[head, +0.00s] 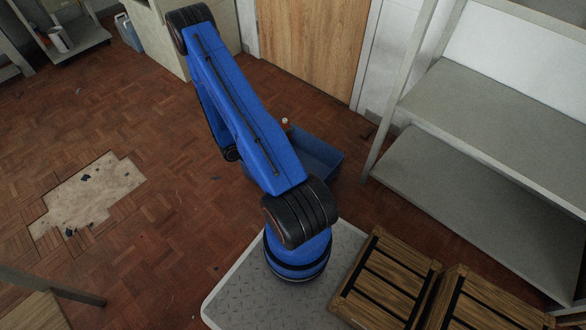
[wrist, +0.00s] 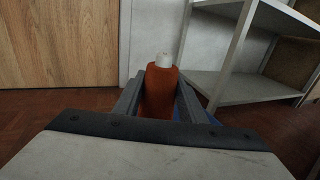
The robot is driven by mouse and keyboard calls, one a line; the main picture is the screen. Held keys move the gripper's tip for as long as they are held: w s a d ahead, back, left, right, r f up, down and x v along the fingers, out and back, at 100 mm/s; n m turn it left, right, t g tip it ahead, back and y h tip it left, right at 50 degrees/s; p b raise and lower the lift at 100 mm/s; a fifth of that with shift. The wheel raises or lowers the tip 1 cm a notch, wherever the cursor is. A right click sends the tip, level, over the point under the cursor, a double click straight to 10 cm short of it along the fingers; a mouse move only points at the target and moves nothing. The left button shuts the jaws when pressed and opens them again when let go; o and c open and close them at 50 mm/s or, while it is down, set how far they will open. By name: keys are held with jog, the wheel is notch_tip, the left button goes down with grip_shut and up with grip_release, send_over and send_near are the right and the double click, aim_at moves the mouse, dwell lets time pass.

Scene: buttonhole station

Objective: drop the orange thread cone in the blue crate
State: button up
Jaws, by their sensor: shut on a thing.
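In the wrist view the orange thread cone (wrist: 160,93) stands upright between the two grey fingers of my gripper (wrist: 159,98), with its pale tip on top. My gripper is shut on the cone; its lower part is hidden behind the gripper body. The blue crate (head: 320,158) is on the floor in the head view, behind my arm, which hides its left and middle part. A small pale tip at the crate's far side in the head view looks like the cone's top. A bit of blue beside the right finger in the wrist view may be the crate.
A grey shelf unit (head: 455,150) stands right of the crate. A wooden door (head: 312,45) is behind it. Slatted wooden crates (head: 385,282) sit at the lower right. A pale bare patch (head: 90,205) marks the left floor, which is otherwise mostly open.

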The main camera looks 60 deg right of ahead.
jog(key=s+f+m+g+y, duration=0.1)
jog(key=s+f+m+g, duration=0.1)
jog(key=s+f, duration=0.3)
jog(key=shift+s+f+g+y, duration=0.15)
jog(key=shift+f+g+y, duration=0.2)
jog(key=shift+f, duration=0.9)
jog(key=o, duration=1.2)
jog(key=v, duration=1.7)
jog(key=shift+a, duration=0.1)
